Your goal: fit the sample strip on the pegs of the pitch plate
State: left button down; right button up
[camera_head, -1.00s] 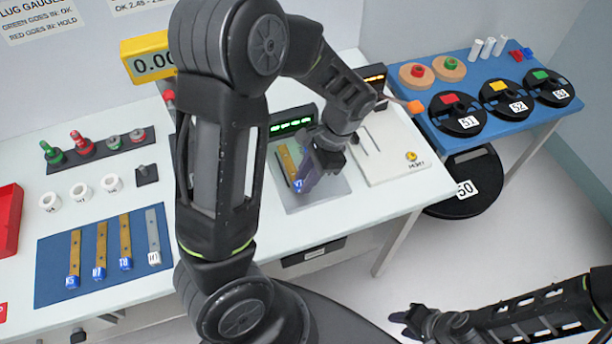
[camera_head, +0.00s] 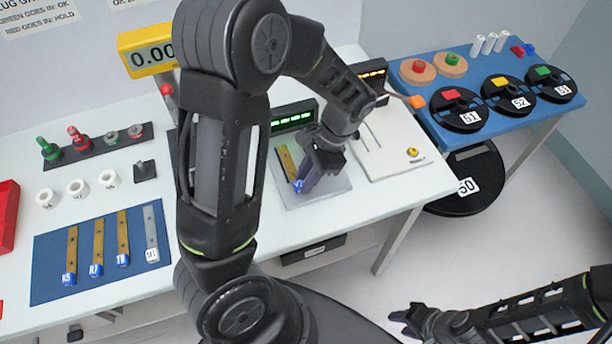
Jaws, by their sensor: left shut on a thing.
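A brass-coloured strip with a blue labelled end (camera_head: 288,161) lies at the left of the grey pitch plate (camera_head: 333,188), below a green-lit display. My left gripper (camera_head: 306,181) reaches down over the plate, shut at the strip's blue end. Its fingers and wrist cover part of the strip and plate. I cannot make out the pegs, or whether the strip is seated on them. My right gripper (camera_head: 400,318) is low at the right, away from the tables; its finger gap is unclear.
A blue mat (camera_head: 50,290) at the left holds several labelled strips. White rings, plug gauges and a red bin stand near it. A white fixture (camera_head: 400,170) is right of the plate. A blue table (camera_head: 480,62) with reels is further right.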

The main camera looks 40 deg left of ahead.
pick_arm(q)
jog(key=shift+f, duration=0.25)
jog(key=c, duration=1.1)
grip_release()
jog(key=shift+r, duration=0.1)
jog(key=shift+c, duration=0.2)
jog(key=shift+r, duration=0.1)
jog(key=b+v, duration=0.1)
jog(key=v, duration=0.6)
jog(key=shift+w+r, duration=0.2)
jog(key=shift+r, duration=0.05)
jog(key=shift+d, duration=0.1)
